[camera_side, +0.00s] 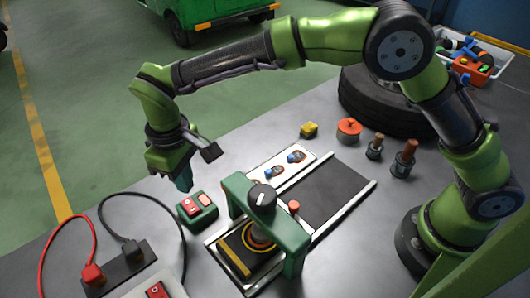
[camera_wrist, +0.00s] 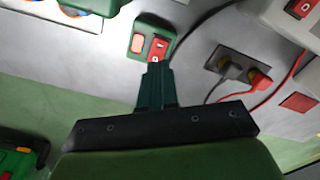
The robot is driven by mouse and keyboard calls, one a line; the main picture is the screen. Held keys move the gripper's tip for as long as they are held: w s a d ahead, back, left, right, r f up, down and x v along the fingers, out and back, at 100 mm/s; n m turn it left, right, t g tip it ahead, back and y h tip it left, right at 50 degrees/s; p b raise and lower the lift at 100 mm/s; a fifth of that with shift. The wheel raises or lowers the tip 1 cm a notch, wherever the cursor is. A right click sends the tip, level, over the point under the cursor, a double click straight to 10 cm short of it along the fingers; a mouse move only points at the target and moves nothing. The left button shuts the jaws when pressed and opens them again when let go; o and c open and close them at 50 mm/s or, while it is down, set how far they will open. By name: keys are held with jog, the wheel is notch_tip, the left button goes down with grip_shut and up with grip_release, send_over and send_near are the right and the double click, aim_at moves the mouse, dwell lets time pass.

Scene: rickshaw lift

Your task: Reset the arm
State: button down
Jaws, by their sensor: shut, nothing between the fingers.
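My gripper (camera_side: 184,183) hangs at the end of my green arm, above the left part of the grey table, up and left of a green switch box (camera_side: 197,208) with red buttons. In the wrist view my gripper (camera_wrist: 157,68) has its dark green fingers together with nothing between them. The tips overlap the lower edge of the switch box (camera_wrist: 151,40) in that picture; I cannot tell the gap between them.
A green press frame (camera_side: 295,240) with a black knob stands over a rail track (camera_side: 325,190). A black tyre (camera_side: 385,105), a yellow block (camera_side: 309,129) and an orange-red round part (camera_side: 349,131) lie behind. Red and black cables run to a socket block (camera_side: 118,268) at left.

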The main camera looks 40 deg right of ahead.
jog(key=shift+r, duration=0.15)
jog(key=s+d+r+m+t+y, duration=0.1)
jog(key=d+r+m, duration=0.1)
jog(key=d+r, duration=0.5)
jog(key=s+d+r+m+t+y, duration=0.15)
jog(key=d+r, duration=0.35)
jog(key=d, duration=0.5)
jog(key=s+d+m+t, duration=0.4)
jog(key=s+d+m, duration=0.2)
jog(key=s+d, duration=0.7)
jog(key=shift+s+d+r+t, duration=0.3)
jog(key=shift+s+t, duration=0.05)
jog(key=shift+s, duration=0.1)
